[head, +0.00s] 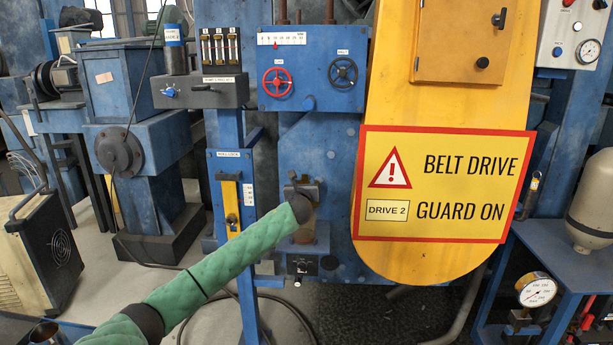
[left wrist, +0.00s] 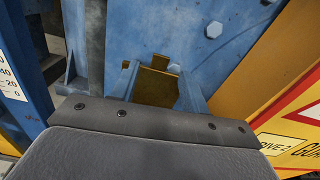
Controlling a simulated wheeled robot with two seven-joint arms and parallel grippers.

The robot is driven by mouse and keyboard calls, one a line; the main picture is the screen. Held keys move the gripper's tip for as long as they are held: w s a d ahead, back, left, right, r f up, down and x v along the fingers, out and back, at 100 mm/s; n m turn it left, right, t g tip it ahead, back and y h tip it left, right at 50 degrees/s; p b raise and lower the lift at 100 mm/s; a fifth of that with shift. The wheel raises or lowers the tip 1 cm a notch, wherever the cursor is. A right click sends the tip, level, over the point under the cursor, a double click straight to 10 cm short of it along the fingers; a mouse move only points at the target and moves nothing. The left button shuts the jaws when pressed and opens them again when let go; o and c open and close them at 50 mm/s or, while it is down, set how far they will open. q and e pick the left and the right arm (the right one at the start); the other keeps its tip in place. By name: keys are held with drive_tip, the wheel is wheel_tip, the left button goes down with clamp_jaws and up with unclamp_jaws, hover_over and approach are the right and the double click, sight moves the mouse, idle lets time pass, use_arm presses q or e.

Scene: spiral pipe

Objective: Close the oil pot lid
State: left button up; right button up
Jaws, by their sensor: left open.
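The oil pot (head: 308,230) is a small amber and brown fitting low on the blue machine panel, left of the yellow guard. The end of my left arm covers much of it. A brownish piece that looks like its lid (head: 304,187) stands up above the arm's end; in the left wrist view a brass plate, likely the lid (left wrist: 155,86), shows beyond the grey gripper body. My left gripper (head: 301,212) is at the pot, mostly hidden behind the arm's dark end. Its fingertips do not show clearly, and I cannot tell whether it touches the lid. My right gripper is out of view.
The yellow belt guard (head: 440,268) stands close on the right. A blue post with a yellow lever (head: 231,205) stands close on the left. A black knob box (head: 302,265) sits below the pot. Red (head: 277,82) and black (head: 342,72) handwheels are above.

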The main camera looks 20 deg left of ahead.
sight(305, 177)
use_arm(q)
drive_tip(key=shift+w+d+m, duration=0.1)
drive_tip(key=shift+w+m, duration=0.1)
drive_tip(key=shift+m, duration=0.2)
drive_tip(key=shift+w+r+p, duration=0.1)
drive_tip(key=shift+w+p, duration=0.3)
drive_tip(key=shift+w, duration=0.25)
drive_tip(key=shift+a+p+x, duration=0.1)
drive_tip(key=shift+p+x, duration=0.4)
drive_tip(key=shift+x, duration=1.05)
drive_tip(key=shift+a+p+x, duration=0.15)
drive_tip(key=shift+p+x, duration=0.3)
drive_tip(key=shift+x, duration=1.1)
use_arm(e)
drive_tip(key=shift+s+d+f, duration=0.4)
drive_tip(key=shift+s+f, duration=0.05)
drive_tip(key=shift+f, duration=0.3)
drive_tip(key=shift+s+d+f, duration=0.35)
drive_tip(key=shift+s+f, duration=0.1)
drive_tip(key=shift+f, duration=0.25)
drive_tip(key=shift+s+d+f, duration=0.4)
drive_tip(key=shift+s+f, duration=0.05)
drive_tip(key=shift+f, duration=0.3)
use_arm(q)
drive_tip(key=shift+f, duration=0.2)
clamp_jaws()
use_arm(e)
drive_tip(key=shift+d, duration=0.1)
